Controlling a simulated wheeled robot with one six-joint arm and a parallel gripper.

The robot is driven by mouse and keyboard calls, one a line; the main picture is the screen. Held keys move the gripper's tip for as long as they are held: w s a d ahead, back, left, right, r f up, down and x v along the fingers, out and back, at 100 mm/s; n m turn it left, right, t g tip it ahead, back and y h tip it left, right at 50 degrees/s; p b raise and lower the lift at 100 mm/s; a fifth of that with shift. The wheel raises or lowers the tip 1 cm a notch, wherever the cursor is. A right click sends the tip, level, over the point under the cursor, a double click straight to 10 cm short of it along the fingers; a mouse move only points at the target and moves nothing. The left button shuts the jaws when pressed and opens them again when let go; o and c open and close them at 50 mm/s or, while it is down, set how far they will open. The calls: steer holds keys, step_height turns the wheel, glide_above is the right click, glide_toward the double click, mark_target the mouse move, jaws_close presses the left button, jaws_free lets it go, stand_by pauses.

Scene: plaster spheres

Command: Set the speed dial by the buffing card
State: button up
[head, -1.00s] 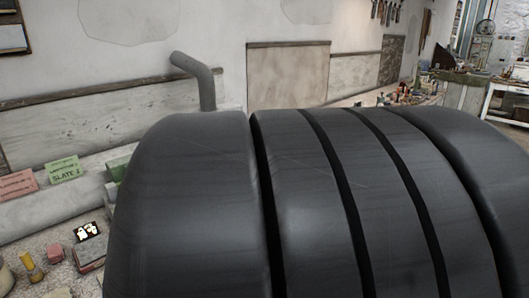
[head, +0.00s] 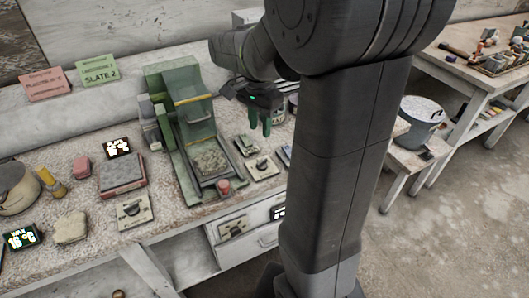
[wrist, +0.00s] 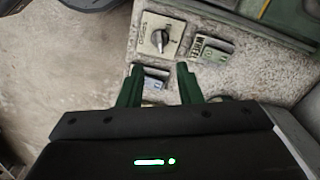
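The speed dial is a pale plate with a dark pointer knob (wrist: 158,38), marked "SPEED" in the wrist view. What seems the same dial (head: 262,166) lies on the bench right of the green machine in the head view. My gripper (head: 260,130) hangs above and behind it, empty. In the wrist view its green fingers (wrist: 160,68) are spread apart, with the dial beyond their tips.
A green machine (head: 165,87) stands left of my gripper. Beside the dial is a small unit labelled "WHEEL" (wrist: 211,49). Another knob plate (head: 134,211) lies at the bench's front left, near a display reading "WAX" (head: 22,237). My arm hides the bench's right part.

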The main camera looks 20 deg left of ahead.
mark_target(261, 161)
step_height(261, 161, down, 12)
steer(key=shift+f+b, duration=0.1)
steer(key=shift+b, duration=0.25)
jaws_close()
